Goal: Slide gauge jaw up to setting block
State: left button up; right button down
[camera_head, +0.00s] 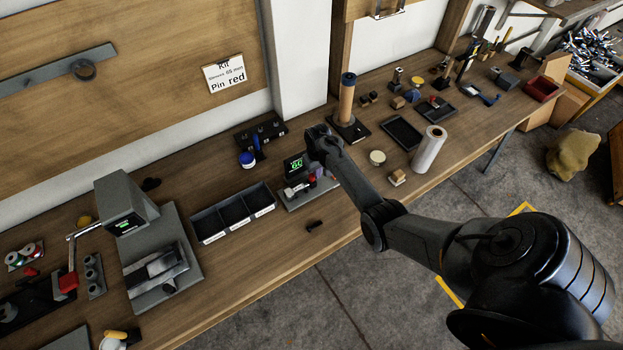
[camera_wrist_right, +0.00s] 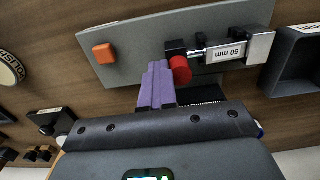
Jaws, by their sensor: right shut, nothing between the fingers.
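The gauge (camera_head: 308,192) is a grey plate on the bench, with a small green-lit display (camera_head: 296,165) at its back. In the right wrist view its plate (camera_wrist_right: 130,66) carries a dark sliding jaw (camera_wrist_right: 175,48) with a red knob (camera_wrist_right: 181,70). The setting block (camera_wrist_right: 222,53), labelled 50 mm, lies between the jaw side and a silver end block (camera_wrist_right: 260,46). My right gripper (camera_wrist_right: 158,70) is shut and empty, its purple fingers beside the red knob on its left; I cannot tell whether they touch. It is partly hidden by my arm in the head view (camera_head: 322,173). My left gripper is out of view.
An orange button (camera_wrist_right: 104,53) sits on the gauge plate. A post on a base (camera_head: 347,105) stands behind my arm. The front bench strip is mostly clear.

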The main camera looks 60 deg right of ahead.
dwell(0.3)
jog(key=shift+s+d, duration=0.15)
jog(key=shift+d, duration=0.1)
jog(key=shift+d+p, duration=0.2)
jog(key=shift+p, duration=0.1)
notch_tip(320, 180, up, 8)
jog(key=p, duration=0.8)
jog(key=shift+p, duration=0.3)
jog(key=shift+s, duration=0.1)
